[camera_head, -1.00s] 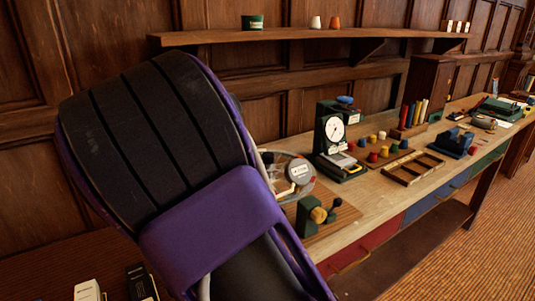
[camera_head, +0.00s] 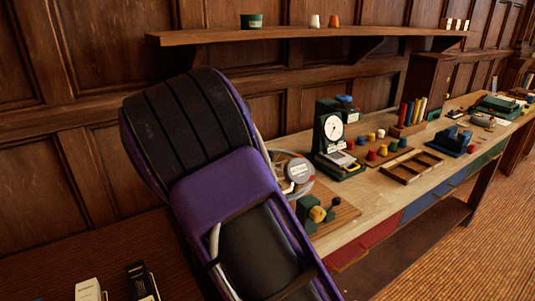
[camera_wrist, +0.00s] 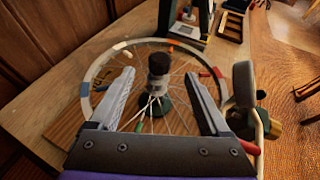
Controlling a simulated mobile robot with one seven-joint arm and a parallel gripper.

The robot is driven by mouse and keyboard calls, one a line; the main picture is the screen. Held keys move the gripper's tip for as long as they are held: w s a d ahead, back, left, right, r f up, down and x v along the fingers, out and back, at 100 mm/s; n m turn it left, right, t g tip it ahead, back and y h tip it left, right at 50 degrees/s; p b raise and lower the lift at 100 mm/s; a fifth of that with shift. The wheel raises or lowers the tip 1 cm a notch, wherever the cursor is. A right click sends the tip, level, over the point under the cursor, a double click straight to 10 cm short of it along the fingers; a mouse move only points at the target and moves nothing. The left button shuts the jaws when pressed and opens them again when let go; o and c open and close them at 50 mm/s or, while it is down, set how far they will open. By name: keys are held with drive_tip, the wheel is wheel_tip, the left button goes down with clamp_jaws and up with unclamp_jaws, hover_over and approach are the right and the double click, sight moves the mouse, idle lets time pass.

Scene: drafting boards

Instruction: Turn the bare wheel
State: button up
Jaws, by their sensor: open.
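The bare wheel lies flat on the bench, a grey rim (camera_wrist: 98,72) with thin spokes and small coloured marks around it. A dark upright hub post (camera_wrist: 158,75) stands at its centre. My gripper (camera_wrist: 160,80) is open in the wrist view, with its two grey fingers above the wheel, one on each side of the hub post. Nothing is between the fingers except the post seen below or beyond; I cannot tell whether they touch it.
A green dial stand (camera_head: 329,133) is just right of the wheel. A green block with a yellow knob (camera_head: 317,214) sits in front of it. Coloured cups, a wooden tray (camera_head: 411,166) and a blue holder (camera_head: 455,140) are farther right. A shelf (camera_head: 300,34) runs above.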

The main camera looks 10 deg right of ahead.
drive_tip(key=x, duration=0.9)
clamp_jaws()
idle(0.4)
